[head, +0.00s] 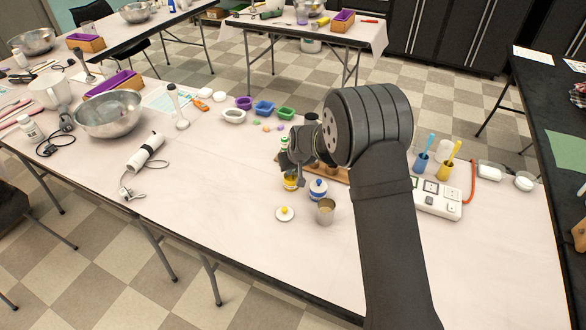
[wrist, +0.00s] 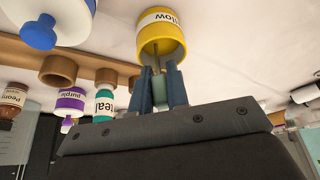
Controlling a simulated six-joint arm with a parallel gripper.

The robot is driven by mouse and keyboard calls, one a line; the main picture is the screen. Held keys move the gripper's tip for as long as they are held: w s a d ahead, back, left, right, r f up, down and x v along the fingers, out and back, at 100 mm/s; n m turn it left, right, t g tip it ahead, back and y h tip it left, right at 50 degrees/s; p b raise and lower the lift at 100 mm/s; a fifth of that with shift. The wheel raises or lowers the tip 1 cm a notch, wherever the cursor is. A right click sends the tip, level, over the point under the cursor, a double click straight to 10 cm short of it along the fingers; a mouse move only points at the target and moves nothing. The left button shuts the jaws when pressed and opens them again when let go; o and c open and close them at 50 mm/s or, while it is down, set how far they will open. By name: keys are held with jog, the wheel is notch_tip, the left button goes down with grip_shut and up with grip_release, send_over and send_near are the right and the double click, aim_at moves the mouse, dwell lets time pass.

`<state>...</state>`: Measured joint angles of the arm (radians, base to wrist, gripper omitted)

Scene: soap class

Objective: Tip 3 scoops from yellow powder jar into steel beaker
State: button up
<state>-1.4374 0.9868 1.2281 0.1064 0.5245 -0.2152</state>
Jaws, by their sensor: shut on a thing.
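The yellow powder jar (head: 290,183) stands open on the table below my gripper (head: 297,163). In the wrist view the jar (wrist: 172,46) has a yellow body and a white label. My gripper (wrist: 162,90) is shut on the pale handle of a scoop (wrist: 159,88). The scoop's thin stem reaches into the jar's mouth; its bowl and any powder on it cannot be made out. The steel beaker (head: 326,213) stands upright to the right and nearer the front. A white lid with a yellow knob (head: 285,213) lies on the table left of the beaker.
A wooden rack (wrist: 120,68) with small bottles, labelled purple (wrist: 70,101) and teal (wrist: 104,104), is close by. A power strip (head: 438,200) lies right. The front table is clear.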

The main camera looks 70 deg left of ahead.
jog(key=shift+r, duration=4.6)
